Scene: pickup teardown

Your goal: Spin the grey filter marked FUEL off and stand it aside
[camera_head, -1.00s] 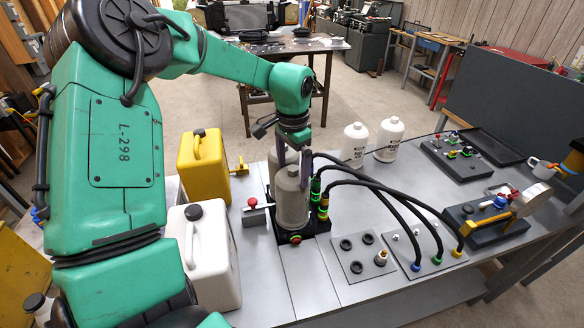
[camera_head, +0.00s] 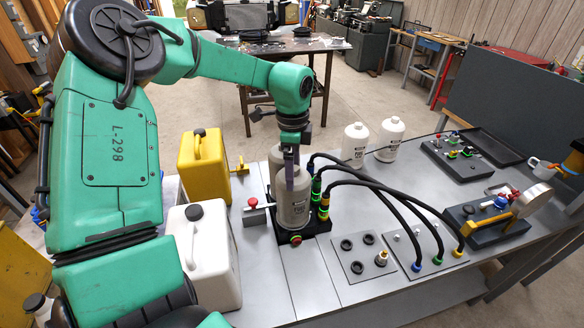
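A grey filter (camera_head: 291,212) with a dark-lettered label stands upright in a black stand (camera_head: 318,228) on the bench. The lettering is too small to read surely. My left gripper (camera_head: 289,168) points down at its top from above. One finger shows in front of the filter's top and the other is hidden, so I cannot see whether they press on it. My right gripper is not in view.
Black hoses (camera_head: 370,178) run from couplings beside the filter to a plate at right. A yellow can (camera_head: 207,170) and white jug (camera_head: 208,262) stand left. Two white bottles (camera_head: 355,145) (camera_head: 389,140) stand behind. Bare bench lies front centre (camera_head: 310,285).

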